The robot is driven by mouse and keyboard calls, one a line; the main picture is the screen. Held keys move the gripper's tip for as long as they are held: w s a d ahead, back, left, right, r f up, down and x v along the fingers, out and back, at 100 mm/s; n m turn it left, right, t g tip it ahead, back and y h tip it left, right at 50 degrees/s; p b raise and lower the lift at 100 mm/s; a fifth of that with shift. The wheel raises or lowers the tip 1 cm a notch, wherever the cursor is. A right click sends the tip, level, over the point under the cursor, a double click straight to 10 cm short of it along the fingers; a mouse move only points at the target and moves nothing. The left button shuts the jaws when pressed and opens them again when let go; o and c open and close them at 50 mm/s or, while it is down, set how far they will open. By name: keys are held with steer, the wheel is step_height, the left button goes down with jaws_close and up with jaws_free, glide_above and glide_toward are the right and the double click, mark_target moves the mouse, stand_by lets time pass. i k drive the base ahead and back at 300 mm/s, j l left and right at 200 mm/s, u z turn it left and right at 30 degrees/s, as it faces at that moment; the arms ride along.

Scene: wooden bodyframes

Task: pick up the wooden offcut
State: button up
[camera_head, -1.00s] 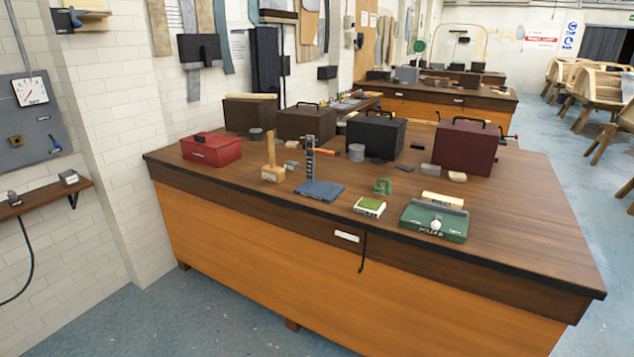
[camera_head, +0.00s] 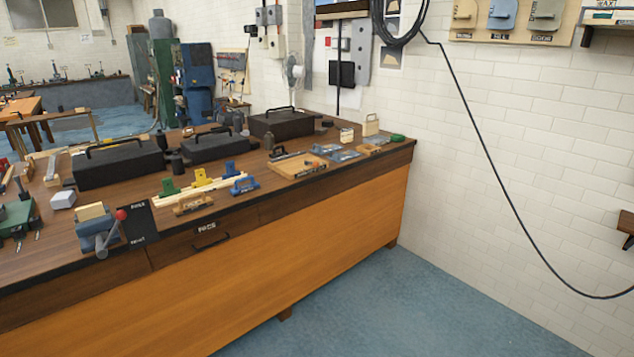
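I cannot tell for sure which piece is the wooden offcut. A pale wooden block (camera_head: 90,211) sits at the blue-grey vise (camera_head: 97,234) with a red-knobbed lever, near the bench's front edge at left. Another small pale block (camera_head: 346,135) stands near the bench's right end, beside a wooden piece with a handle-like top (camera_head: 371,124). Long pale strips (camera_head: 180,190) lie mid-bench under green, yellow and blue clamps. My gripper is not in view.
The workbench (camera_head: 330,207) has an orange front and a dark top. Black toolboxes (camera_head: 118,162) stand along its back. A flat board with tools (camera_head: 297,166) lies right of centre. Blue floor (camera_head: 400,310) is clear in front. A cable (camera_head: 490,175) hangs on the right wall.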

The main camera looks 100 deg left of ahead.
mark_target(88, 212)
steer(key=i+j+u, duration=0.3)
steer(key=u, duration=0.15)
steer(key=i+j+u, duration=0.2)
steer(key=u, duration=0.2)
steer(key=i+u, duration=0.1)
steer(key=u, duration=1.95)
